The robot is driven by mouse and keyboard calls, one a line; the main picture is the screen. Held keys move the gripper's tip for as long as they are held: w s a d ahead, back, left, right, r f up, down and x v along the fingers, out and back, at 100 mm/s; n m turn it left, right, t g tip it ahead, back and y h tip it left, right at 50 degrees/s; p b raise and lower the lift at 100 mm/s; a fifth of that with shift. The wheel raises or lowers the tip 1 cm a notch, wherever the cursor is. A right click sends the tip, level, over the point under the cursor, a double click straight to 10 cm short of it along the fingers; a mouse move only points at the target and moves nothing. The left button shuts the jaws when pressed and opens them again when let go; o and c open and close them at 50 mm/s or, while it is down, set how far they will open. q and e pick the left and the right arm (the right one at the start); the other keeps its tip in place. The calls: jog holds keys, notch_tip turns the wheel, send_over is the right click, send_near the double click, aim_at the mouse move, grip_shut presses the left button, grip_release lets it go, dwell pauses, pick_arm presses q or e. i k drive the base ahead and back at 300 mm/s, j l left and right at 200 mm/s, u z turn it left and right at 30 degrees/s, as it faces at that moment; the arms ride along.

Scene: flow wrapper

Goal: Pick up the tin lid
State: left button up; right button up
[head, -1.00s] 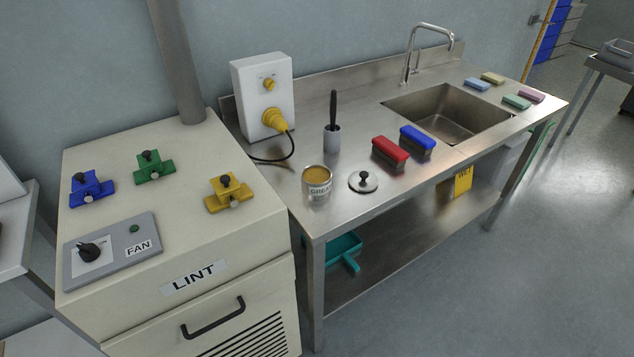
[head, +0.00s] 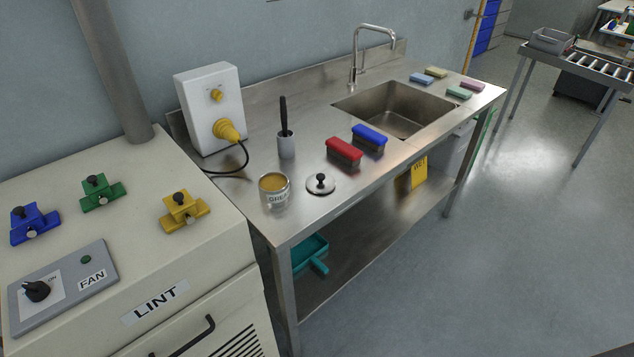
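The tin lid (head: 320,184) is a round, flat silver disc with a black knob on top. It lies flat on the steel sink table (head: 310,215), near the front edge. The open grease tin (head: 274,190) stands upright just left of it, with yellow-brown grease inside and a partly legible label. Neither of my grippers shows in the head view.
The LINT cabinet (head: 150,245) is at left, the sink (head: 398,108) farther right.

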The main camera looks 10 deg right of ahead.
aim_at(317, 184)
jog(key=l+u, duration=0.1)
jog(key=u, duration=0.3)
jog(key=l+u, duration=0.1)
jog(key=u, duration=0.25)
jog(key=l+u, duration=0.1)
jog(key=u, duration=0.3)
jog(key=l+u, duration=0.1)
jog(key=u, duration=0.3)
jog(key=k+l+u, duration=0.1)
jog(key=l+u, duration=0.25)
jog(key=k+l+u, duration=0.2)
jog(key=l+u, duration=0.2)
jog(key=k+l+u, duration=0.2)
jog(key=l, duration=0.2)
jog(key=k+l+u, duration=0.15)
jog(key=k+l, duration=0.95)
jog(key=l, duration=0.2)
jog(key=i, duration=0.3)
jog(key=u, duration=0.05)
